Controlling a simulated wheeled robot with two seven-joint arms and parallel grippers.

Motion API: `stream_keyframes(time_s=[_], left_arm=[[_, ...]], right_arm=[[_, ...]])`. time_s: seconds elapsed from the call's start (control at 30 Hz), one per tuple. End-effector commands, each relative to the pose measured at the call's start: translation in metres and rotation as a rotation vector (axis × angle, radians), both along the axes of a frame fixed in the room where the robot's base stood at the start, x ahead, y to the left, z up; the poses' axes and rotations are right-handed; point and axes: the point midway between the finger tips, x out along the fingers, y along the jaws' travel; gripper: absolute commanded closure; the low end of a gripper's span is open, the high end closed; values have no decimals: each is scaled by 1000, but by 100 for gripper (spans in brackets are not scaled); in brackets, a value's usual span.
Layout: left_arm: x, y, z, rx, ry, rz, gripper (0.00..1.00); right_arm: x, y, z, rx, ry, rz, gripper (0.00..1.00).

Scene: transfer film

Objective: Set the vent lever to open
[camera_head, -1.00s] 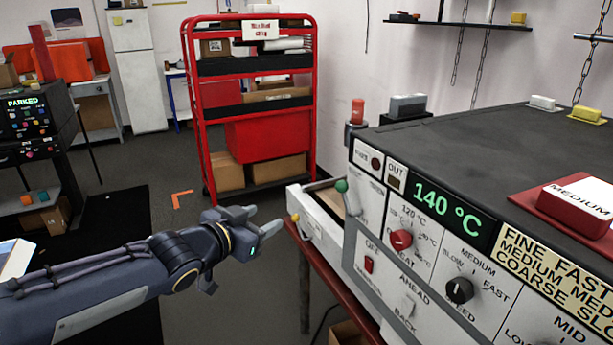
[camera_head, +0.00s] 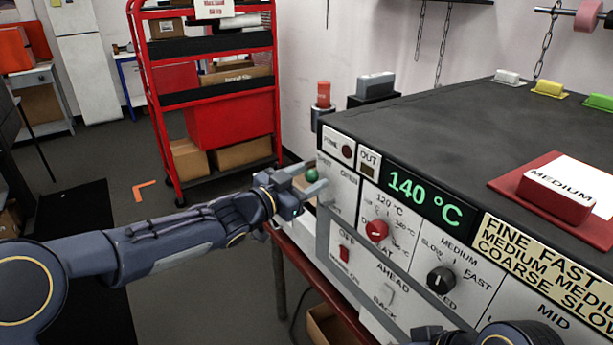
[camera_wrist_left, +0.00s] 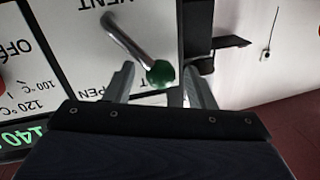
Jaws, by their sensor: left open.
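The vent lever shows in the left wrist view as a metal rod (camera_wrist_left: 128,38) with a green knob (camera_wrist_left: 160,73). It tilts toward the SHUT side of its panel, away from the OPEN label (camera_wrist_left: 95,93); that view is upside down. The knob also shows in the head view (camera_head: 312,175) at the panel's left end. My left gripper (camera_head: 308,181) is open at the lever, with the knob between its two fingers in the left wrist view; contact is not clear. Part of my right gripper (camera_head: 432,333) shows at the bottom edge; its fingers are unclear.
The machine panel carries a red dial (camera_head: 376,230), a black dial (camera_head: 440,280), a red switch (camera_head: 344,254) and a 140 °C display (camera_head: 420,197). A red block (camera_head: 555,195) sits on top. A red shelf cart (camera_head: 232,120) stands behind.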

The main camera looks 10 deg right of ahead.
Motion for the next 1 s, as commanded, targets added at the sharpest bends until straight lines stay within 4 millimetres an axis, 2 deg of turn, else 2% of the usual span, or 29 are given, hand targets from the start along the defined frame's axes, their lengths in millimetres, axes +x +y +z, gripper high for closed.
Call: stream_keyframes(time_s=[0.27,0.63,1.0], left_arm=[[1,-1,-1,1,0,1,50],[2,-1,-1,2,0,2,99],[2,1,-3,7,-2,5,100]], right_arm=[[0,0,0,0,0,0,100],[0,0,0,0,0,0,100],[0,0,-1,0,0,0,100]])
